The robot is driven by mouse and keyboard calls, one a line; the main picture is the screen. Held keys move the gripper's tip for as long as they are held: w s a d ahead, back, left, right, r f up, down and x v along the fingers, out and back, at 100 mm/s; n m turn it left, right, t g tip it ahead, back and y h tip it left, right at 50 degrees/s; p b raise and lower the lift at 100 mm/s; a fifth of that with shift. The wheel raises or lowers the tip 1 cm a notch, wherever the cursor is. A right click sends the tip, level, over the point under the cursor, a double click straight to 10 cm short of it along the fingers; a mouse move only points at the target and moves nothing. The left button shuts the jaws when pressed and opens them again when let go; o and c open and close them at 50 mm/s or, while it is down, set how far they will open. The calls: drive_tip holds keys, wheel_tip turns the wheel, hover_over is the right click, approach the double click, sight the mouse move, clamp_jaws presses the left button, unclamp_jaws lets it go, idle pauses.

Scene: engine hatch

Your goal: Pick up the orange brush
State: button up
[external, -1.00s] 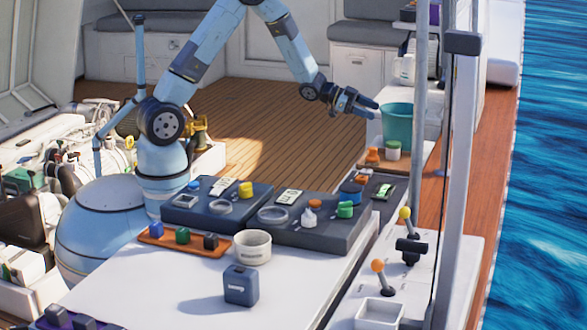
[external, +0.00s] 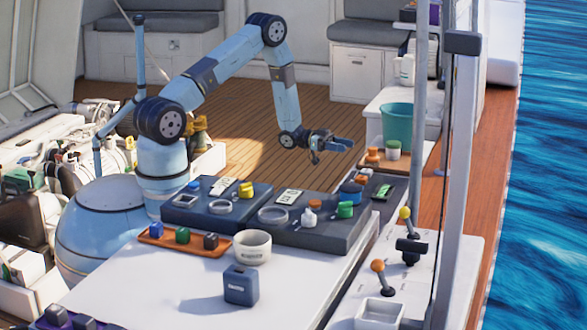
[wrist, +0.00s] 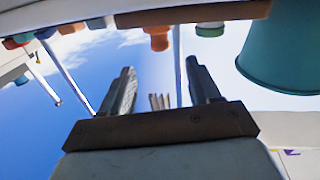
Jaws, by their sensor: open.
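A small orange item (external: 373,155) with a narrow top stands on the wooden board beside the teal bucket. It may be the orange brush; its bristles cannot be made out. It also shows in the wrist view (wrist: 157,38), where the scene looks upside down, near the top edge and beyond my fingertips. My gripper (external: 345,145) is just left of the orange item in the external picture, pointing right, apart from it. In the wrist view my gripper (wrist: 160,82) has its two dark fingers spread, with nothing held between them.
A white jar with a green lid (external: 393,150) is close beside the orange item. The teal bucket (external: 397,125) stands behind them and also shows in the wrist view (wrist: 285,45). Dark trays (external: 325,230) of small items and a grey post (external: 417,120) are nearby.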

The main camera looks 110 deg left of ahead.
sight(373, 148)
drive_tip(key=w, duration=0.4)
drive_tip(key=w+d, duration=0.1)
drive_tip(key=w, duration=0.3)
drive_tip(key=w+d, duration=0.1)
drive_tip(key=w, duration=0.2)
drive_tip(key=shift+w, duration=0.4)
drive_tip(key=c, duration=1.1)
drive_tip(key=shift+o, duration=0.2)
drive_tip(key=shift+a+r, duration=0.1)
drive_tip(key=shift+r, duration=0.05)
